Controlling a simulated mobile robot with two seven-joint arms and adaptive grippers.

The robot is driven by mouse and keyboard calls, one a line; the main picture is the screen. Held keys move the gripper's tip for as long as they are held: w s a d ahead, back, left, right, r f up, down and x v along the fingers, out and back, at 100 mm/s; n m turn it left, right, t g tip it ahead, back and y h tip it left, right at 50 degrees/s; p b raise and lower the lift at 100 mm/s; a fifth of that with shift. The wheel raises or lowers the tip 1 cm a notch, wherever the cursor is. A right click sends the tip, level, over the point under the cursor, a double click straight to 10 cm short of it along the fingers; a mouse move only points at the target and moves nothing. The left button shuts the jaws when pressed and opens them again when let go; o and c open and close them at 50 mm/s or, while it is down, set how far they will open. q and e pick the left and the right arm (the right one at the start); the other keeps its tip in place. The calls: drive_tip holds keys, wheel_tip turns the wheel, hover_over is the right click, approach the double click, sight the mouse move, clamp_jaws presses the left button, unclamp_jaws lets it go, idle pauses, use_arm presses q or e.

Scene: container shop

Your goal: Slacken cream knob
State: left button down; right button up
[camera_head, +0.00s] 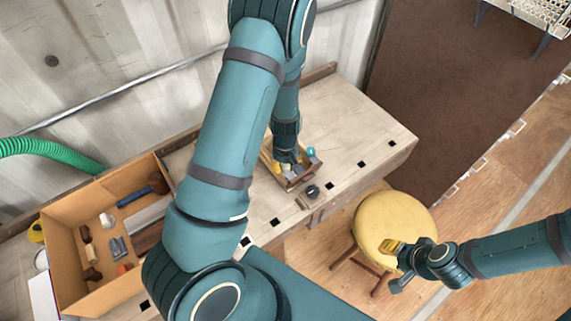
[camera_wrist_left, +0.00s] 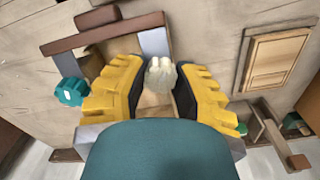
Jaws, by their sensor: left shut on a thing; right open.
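The cream knob (camera_wrist_left: 161,74) is ribbed and rounded, and sits between the yellow-and-black fingers of my left gripper (camera_wrist_left: 160,82) in the left wrist view. The fingers are shut on its two sides. In the head view my left gripper (camera_head: 285,165) reaches down over a small wooden fixture (camera_head: 298,183) on the workbench, and the cream knob is hidden there. The fixture's frame also shows in the left wrist view (camera_wrist_left: 105,35). My right gripper (camera_head: 396,265) is open and empty, in front of the round yellow stool.
A teal knob (camera_head: 311,152) is on the fixture close to my left gripper; it also shows in the left wrist view (camera_wrist_left: 70,91). An open cardboard box (camera_head: 75,212) with loose parts is at left. The stool (camera_head: 405,212) stands before the bench.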

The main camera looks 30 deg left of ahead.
sight(285, 166)
use_arm(q)
drive_tip(key=c, duration=0.7)
unclamp_jaws()
drive_tip(key=shift+o, duration=0.2)
wheel_tip(285, 166, up, 12)
idle(0.3)
